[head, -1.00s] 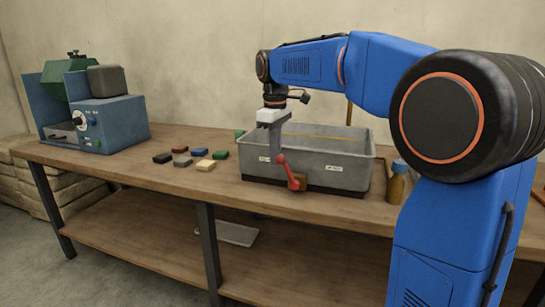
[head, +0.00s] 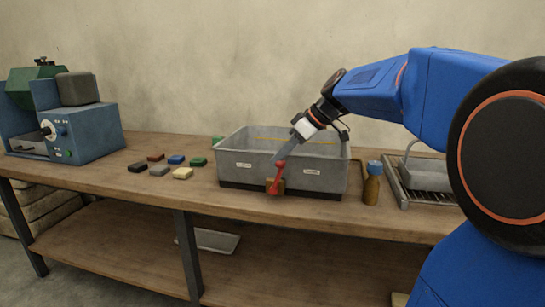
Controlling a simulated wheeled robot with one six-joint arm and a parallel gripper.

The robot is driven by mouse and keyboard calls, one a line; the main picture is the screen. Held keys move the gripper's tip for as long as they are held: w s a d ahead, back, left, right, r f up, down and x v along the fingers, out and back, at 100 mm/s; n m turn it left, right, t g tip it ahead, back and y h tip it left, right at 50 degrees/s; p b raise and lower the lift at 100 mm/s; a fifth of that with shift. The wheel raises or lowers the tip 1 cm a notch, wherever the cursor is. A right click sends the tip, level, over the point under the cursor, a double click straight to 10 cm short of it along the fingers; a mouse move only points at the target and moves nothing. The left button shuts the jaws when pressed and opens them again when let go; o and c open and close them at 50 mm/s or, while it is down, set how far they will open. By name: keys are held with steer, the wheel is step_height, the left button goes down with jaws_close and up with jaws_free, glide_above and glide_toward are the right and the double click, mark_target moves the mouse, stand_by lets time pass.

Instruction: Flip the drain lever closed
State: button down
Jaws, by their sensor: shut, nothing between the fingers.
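The grey basin (head: 235,171) stands on the workbench. A brass-coloured drain valve (head: 270,186) sits low on its front face. The red drain lever (head: 279,178) rises from the valve, nearly upright, its top leaning slightly right. My gripper (head: 282,158) is shut and empty. It reaches down and left across the basin, with its tips at the top of the red lever. They look close to or touching it; I cannot tell which.
A blue-capped bottle (head: 372,187) stands right of the basin. A tray with a wire rack (head: 425,178) lies farther right, beneath my arm. Several coloured blocks (head: 182,173) lie left of the basin. A blue machine (head: 85,135) stands at the far left.

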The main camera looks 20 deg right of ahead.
steer(key=shift+s+d+f, duration=0.25)
steer(key=shift+s+d, duration=0.35)
steer(key=shift+d, duration=0.2)
steer(key=shift+s+d+f, duration=0.1)
steer(key=shift+f, duration=0.05)
steer(key=shift+s+d+f, duration=0.15)
steer(key=shift+f, duration=0.1)
steer(key=shift+w+a+r, duration=1.2)
steer(key=shift+w+r, duration=0.15)
steer(key=shift+r, duration=0.15)
steer(key=shift+s+d+r, duration=0.5)
steer(key=shift+d, duration=0.15)
steer(key=s+d+r, duration=0.4)
steer(key=d, duration=0.1)
steer(key=shift+s+r, duration=0.15)
steer(key=shift+r, duration=0.15)
steer(key=shift+a, duration=0.1)
